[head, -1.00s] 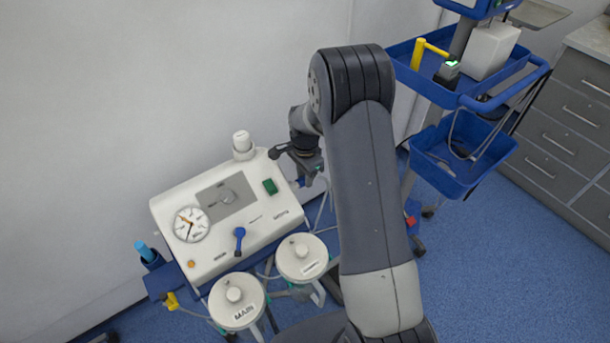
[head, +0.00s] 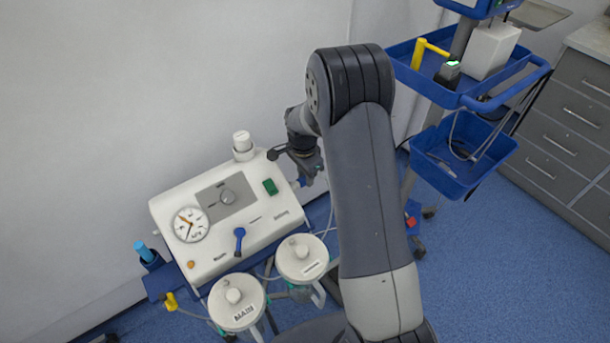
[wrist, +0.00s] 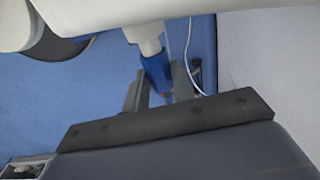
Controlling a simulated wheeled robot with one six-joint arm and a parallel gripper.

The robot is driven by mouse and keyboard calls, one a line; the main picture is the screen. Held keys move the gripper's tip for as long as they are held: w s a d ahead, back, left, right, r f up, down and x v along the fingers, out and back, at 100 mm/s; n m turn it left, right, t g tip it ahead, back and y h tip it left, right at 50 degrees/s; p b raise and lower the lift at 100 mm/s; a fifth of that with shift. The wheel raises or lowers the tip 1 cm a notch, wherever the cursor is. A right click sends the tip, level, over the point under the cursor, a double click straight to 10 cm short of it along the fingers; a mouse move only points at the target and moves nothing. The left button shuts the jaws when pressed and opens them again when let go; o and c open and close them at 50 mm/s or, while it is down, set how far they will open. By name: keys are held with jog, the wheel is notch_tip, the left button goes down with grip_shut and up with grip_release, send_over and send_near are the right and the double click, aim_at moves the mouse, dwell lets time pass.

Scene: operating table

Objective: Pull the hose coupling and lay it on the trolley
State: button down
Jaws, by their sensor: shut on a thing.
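The blue hose coupling (head: 301,182) is at the right side of the white suction unit (head: 215,262), partly hidden by my gripper (head: 309,178). In the wrist view the blue coupling (wrist: 156,70) sits against the unit's white port (wrist: 147,35), with no clear gap between them. My gripper (wrist: 158,88) has a finger on each side of the coupling and is shut on it. The trolley (head: 527,90) stands at the upper right, apart from my gripper. Its blue upper tray carries a yellow handle and a white box.
Two white-lidded canisters (head: 237,298) stand in front of the unit. A thin pale hose (wrist: 188,60) hangs beside the coupling. The trolley's lower blue bin (head: 462,180) holds a cable. Grey drawers (head: 560,130) stand at the far right. The wall is close behind the unit.

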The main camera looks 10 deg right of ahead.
jog(key=shift+w+d, duration=0.25)
jog(key=shift+d, duration=0.35)
dwell(0.6)
jog(key=shift+w+d, duration=0.1)
jog(key=shift+d, duration=0.15)
jog(key=shift+w+d, duration=0.1)
jog(key=shift+d, duration=0.05)
dwell(0.3)
jog(key=shift+w+d, duration=0.1)
jog(key=shift+d, duration=0.25)
jog(key=shift+w+d, duration=0.1)
jog(key=shift+d, duration=0.05)
jog(key=shift+w+d, duration=0.3)
jog(key=shift+d, duration=0.55)
jog(key=shift+r, duration=0.15)
notch_tip(320, 180, up, 7)
jog(key=d+p, duration=0.1)
jog(key=p, duration=0.3)
jog(key=shift+w+d, duration=0.4)
dwell(0.3)
